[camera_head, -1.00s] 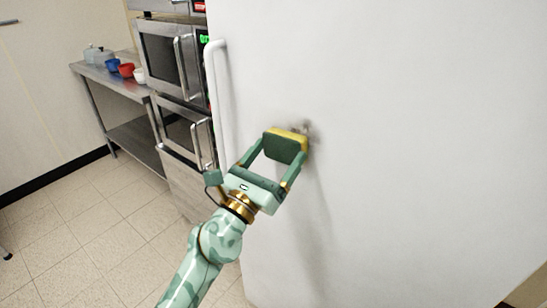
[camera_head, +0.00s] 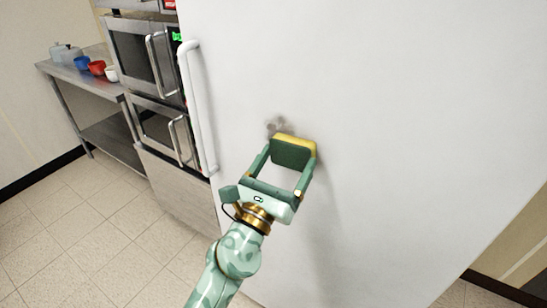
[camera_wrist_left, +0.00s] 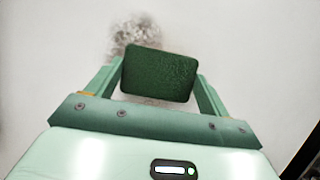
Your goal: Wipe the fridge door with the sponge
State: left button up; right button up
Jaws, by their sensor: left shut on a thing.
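The white fridge door (camera_head: 400,120) fills the middle and right of the head view, with a long white handle (camera_head: 197,110) along its left edge. A grey-brown smudge (camera_head: 277,126) marks the door. My left gripper (camera_head: 292,158) is shut on the sponge (camera_head: 297,143), which is yellow with a dark green side. The sponge is at the door, just below and right of the smudge; its yellow face is toward the door. In the left wrist view the sponge's green side (camera_wrist_left: 158,74) sits between the fingers, and the smudge (camera_wrist_left: 136,36) shows above it. My right gripper is not in view.
Steel ovens (camera_head: 142,55) stand left of the fridge. A steel table (camera_head: 85,75) holds a blue cup (camera_head: 82,62), a red cup (camera_head: 96,67) and a white cup (camera_head: 111,73). The tiled floor (camera_head: 90,230) at lower left is clear.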

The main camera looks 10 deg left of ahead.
pick_arm(q)
jog(key=shift+d+r+p, duration=0.15)
jog(key=shift+r+p, duration=0.75)
jog(key=shift+a+f, duration=0.15)
jog(key=shift+a, duration=0.1)
jog(key=shift+w+a+b, duration=0.2)
jog(key=shift+w+a, duration=0.25)
jog(key=shift+a, duration=0.7)
jog(key=shift+w+a+b, duration=0.2)
jog(key=shift+w+a, duration=0.2)
jog(key=shift+a, duration=0.7)
jog(key=shift+w+a+b, duration=0.2)
jog(key=shift+w+a, duration=0.25)
jog(key=shift+a, duration=0.7)
jog(key=shift+r+p, duration=0.85)
jog(key=shift+r, duration=0.1)
jog(key=shift+s+d+f, duration=0.1)
jog(key=shift+d+f, duration=0.05)
jog(key=shift+d, duration=0.2)
jog(key=shift+s+d+p, duration=0.25)
jog(key=shift+d, duration=0.45)
jog(key=shift+s+d+p, duration=0.2)
jog(key=shift+d, duration=0.45)
jog(key=shift+s+d+p, duration=0.25)
jog(key=shift+d, duration=0.45)
jog(key=shift+s+d, duration=0.25)
jog(key=shift+d, duration=0.45)
jog(key=shift+s+d, duration=0.25)
jog(key=shift+d, duration=0.4)
